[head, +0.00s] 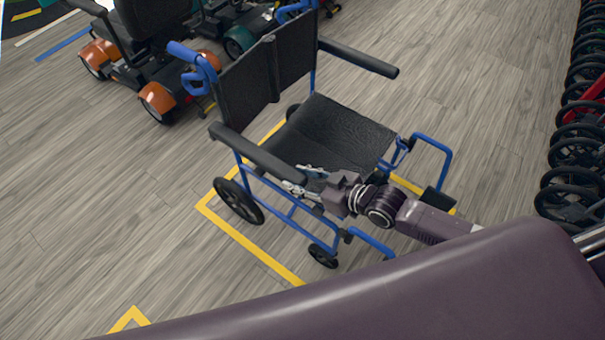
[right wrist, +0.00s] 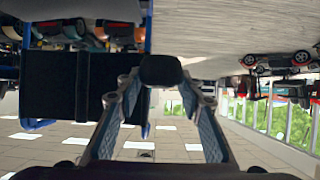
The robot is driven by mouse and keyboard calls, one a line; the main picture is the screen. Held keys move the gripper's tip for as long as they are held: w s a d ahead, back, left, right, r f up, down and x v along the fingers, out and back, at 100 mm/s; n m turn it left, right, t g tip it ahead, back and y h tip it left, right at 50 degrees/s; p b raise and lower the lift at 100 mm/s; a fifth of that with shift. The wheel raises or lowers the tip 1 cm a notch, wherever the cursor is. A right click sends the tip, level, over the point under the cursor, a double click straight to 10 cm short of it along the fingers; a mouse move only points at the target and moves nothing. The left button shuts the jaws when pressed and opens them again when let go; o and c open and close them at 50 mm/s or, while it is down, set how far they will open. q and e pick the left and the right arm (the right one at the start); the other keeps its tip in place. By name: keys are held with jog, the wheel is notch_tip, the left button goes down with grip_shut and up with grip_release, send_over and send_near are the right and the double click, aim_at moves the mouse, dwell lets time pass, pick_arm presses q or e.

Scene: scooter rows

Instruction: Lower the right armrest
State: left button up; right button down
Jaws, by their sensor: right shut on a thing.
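A wheelchair with a blue frame and black seat (head: 335,135) stands on the wood floor, facing the lower right. Its right armrest (head: 255,153) is the nearer black padded bar, running from the backrest (head: 262,80) forward and looking roughly level. My right gripper (head: 303,183) is at the front end of this armrest and shut on it. In the right wrist view, the armrest's dark end (right wrist: 162,70) sits between the two fingers of my right gripper (right wrist: 162,88). The left armrest (head: 360,57) is out over the far side. My left gripper is not in view.
Yellow floor lines (head: 250,250) run around the wheelchair. Mobility scooters (head: 150,55) stand at the upper left. A row of black wheels (head: 575,150) lines the right edge. Open floor lies left of the chair and between it and that row.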

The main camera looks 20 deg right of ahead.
jog(key=shift+s+d+f, duration=0.1)
jog(key=shift+s+f, duration=0.15)
jog(key=shift+f, duration=0.4)
jog(key=shift+s+f, duration=0.2)
jog(key=shift+f, duration=0.45)
jog(key=c, duration=1.8)
grip_release()
jog(key=o, duration=0.5)
jog(key=shift+w, duration=0.3)
jog(key=shift+r, duration=0.2)
jog(key=shift+r, duration=0.1)
jog(key=v, duration=1.1)
jog(key=shift+s+d+r, duration=0.2)
jog(key=shift+s+r, duration=0.05)
